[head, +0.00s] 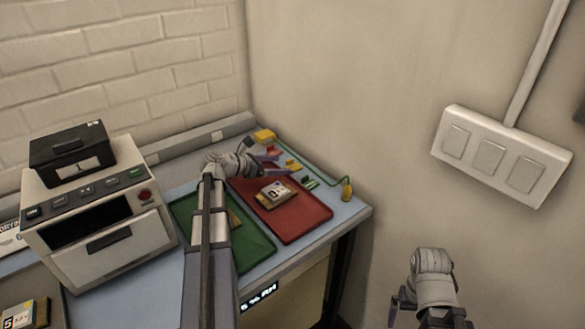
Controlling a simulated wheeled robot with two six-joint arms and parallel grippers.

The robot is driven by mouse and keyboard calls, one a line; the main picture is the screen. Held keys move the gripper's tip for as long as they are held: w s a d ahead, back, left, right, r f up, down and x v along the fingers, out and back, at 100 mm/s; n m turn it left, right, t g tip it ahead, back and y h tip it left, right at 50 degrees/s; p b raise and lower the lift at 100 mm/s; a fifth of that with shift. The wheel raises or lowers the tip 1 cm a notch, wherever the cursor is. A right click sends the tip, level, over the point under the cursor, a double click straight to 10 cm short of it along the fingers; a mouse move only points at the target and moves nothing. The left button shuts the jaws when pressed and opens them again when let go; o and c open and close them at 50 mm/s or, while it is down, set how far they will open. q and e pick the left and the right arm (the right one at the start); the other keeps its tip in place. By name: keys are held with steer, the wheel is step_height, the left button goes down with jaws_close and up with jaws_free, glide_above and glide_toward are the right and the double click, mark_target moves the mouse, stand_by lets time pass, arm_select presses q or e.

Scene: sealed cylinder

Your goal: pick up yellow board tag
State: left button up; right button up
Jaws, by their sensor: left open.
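A small yellow piece (293,165) lies near the back right of the table, just right of my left gripper, and looks like the yellow board tag. It is too small to make out fully. My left gripper (272,161) is open above the back of the red tray (305,226), with its fingers pointing right, close to the yellow piece. I cannot tell whether they touch. My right gripper (405,309) is low at the right, away from the table; its jaws are unclear.
A yellowish board with a label (276,194) lies on the red tray. A green tray (257,249) is partly hidden by my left arm. Red (272,151) and green (309,183) pieces flank the yellow one. A white machine (95,225) stands left.

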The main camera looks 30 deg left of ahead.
mark_target(299, 164)
arm_select(q)
steer(key=b+x, duration=0.1)
steer(key=x, duration=0.4)
steer(key=shift+w+a+b, duration=0.1)
steer(key=shift+a+b, duration=0.05)
steer(key=shift+b, duration=0.2)
steer(key=shift+r, duration=0.1)
steer(key=shift+c, duration=0.4)
steer(key=c, duration=1.4)
